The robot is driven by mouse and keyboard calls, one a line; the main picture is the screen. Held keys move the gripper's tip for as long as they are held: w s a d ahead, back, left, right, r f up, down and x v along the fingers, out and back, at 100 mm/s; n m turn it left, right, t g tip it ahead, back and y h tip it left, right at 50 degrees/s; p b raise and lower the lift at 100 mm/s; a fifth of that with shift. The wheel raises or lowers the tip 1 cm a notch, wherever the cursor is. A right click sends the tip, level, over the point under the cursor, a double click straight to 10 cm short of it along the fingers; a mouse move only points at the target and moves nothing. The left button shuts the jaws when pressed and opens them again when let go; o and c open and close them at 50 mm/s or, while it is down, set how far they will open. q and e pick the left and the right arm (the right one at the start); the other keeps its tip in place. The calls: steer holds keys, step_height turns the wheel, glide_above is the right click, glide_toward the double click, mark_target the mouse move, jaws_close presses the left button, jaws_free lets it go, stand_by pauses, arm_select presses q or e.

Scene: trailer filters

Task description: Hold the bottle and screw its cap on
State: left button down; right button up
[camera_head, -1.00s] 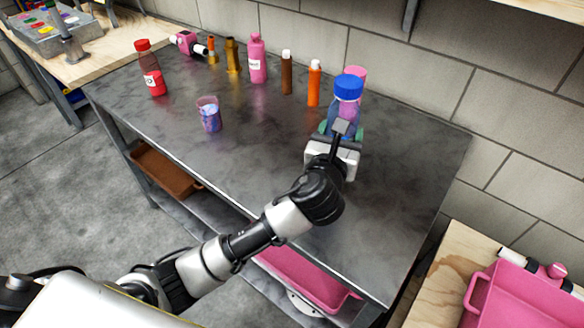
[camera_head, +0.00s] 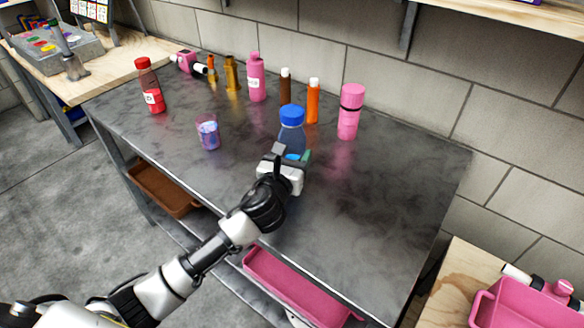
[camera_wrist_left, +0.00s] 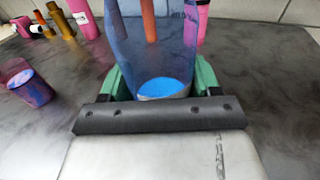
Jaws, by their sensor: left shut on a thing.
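A clear blue bottle with a blue cap (camera_head: 292,114) at its top stands upright at the middle of the dark metal table (camera_head: 370,210). Whether the cap is fully screwed down I cannot tell. My left gripper (camera_head: 291,157) is shut on the lower part of the bottle (camera_head: 291,139). In the left wrist view the green fingertips (camera_wrist_left: 160,82) sit on either side of the see-through bottle (camera_wrist_left: 150,40), and blue shows at its bottom. The cap is out of the wrist view. My right gripper is not in view.
A pink bottle (camera_head: 351,112) stands to the right behind. Orange (camera_head: 313,100), brown (camera_head: 286,88) and pink (camera_head: 256,80) bottles stand along the back. A red bottle (camera_head: 151,88) and a purple cup (camera_head: 208,133) are to the left. The table's right side is clear.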

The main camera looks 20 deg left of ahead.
arm_select(q)
steer(key=shift+f+b, duration=0.6)
steer(key=shift+f, duration=1.4)
steer(key=shift+f, duration=0.15)
steer(key=shift+c, duration=1.1)
jaws_free()
steer(key=shift+s, duration=0.3)
steer(key=s, duration=1.1)
steer(key=shift+s+a, duration=0.15)
steer(key=shift+s, duration=0.1)
